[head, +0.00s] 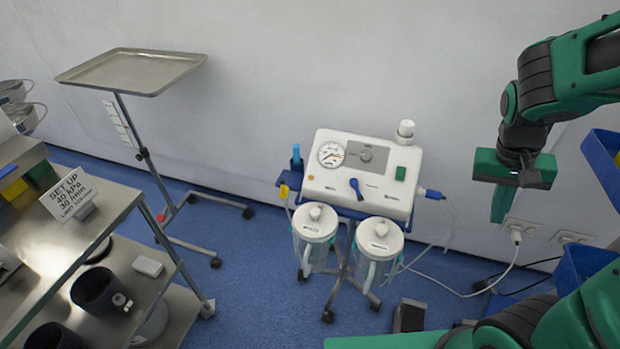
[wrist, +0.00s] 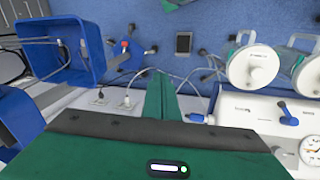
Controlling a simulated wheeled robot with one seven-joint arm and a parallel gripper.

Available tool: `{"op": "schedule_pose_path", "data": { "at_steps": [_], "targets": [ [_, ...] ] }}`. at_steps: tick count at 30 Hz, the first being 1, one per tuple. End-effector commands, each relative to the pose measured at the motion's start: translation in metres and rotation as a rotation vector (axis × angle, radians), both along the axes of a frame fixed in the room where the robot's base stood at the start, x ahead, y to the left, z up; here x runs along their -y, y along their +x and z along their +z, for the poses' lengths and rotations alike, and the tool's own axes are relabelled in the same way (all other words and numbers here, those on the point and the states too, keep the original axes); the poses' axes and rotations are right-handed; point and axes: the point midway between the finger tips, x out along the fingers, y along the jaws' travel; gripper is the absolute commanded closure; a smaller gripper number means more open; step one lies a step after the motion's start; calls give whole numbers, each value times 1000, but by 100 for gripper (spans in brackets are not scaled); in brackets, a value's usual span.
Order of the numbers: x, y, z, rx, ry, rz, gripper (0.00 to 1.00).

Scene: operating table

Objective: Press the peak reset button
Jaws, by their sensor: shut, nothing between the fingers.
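A white suction unit (head: 335,198) stands on a wheeled stand near the wall. I cannot read which control is labelled peak reset. My gripper (head: 499,210) is shut and empty, pointing down, to the right of the unit and apart from it. In the wrist view my gripper's green fingers (wrist: 160,97) are together; the unit (wrist: 240,112) and part of its gauge (wrist: 312,150) show at the right.
Two lidded jars (head: 316,228) (head: 380,240) hang at the unit's front. A blue connector (head: 433,194) and hose stick out on its right. A tray stand (head: 132,72) and a steel cart (head: 117,196) are at left. Blue bins (head: 602,165) are at right.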

Motion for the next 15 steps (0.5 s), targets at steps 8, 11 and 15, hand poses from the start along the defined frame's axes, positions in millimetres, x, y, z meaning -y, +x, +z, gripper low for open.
{"op": "schedule_pose_path", "data": {
  "at_steps": [8,11,15],
  "targets": [
    [-32,74,-40,41,-236,134,100],
    [-50,100,-50,82,-325,194,100],
    [-80,134,-62,162,-448,296,100]
  ]
}}
